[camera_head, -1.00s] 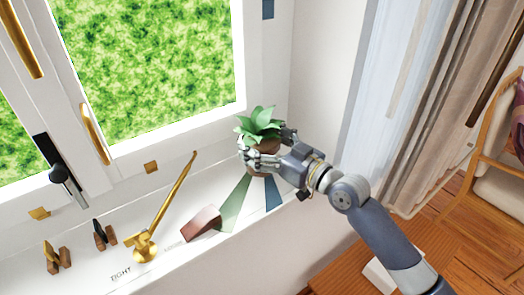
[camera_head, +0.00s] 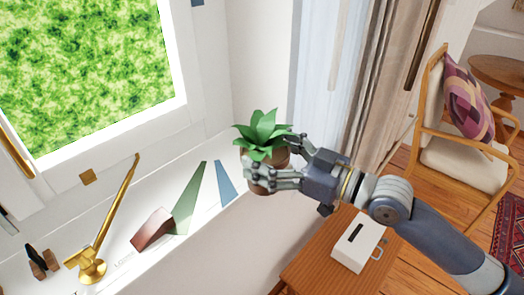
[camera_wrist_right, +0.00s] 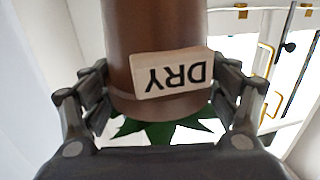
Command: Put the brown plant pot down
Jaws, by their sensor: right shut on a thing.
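The brown plant pot (camera_head: 259,189) with a green leafy plant (camera_head: 262,136) is held in my right gripper (camera_head: 273,160), near the right end of the white window sill (camera_head: 215,215). Fingers wrap both sides of the pot. In the right wrist view the pot (camera_wrist_right: 155,40) fills the top middle between the fingers, with a "DRY" label (camera_wrist_right: 172,73) appearing upside down. The pot looks raised by the sill's front edge; its exact height is unclear. My left gripper is not in view.
A green strip (camera_head: 190,200) and a blue strip (camera_head: 225,183) mark the sill. A reddish-brown block (camera_head: 152,229) and a brass lever (camera_head: 110,220) are farther left. Below right, a wooden table (camera_head: 312,262) carries a white slotted box (camera_head: 357,242). A chair (camera_head: 455,150) stands beyond.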

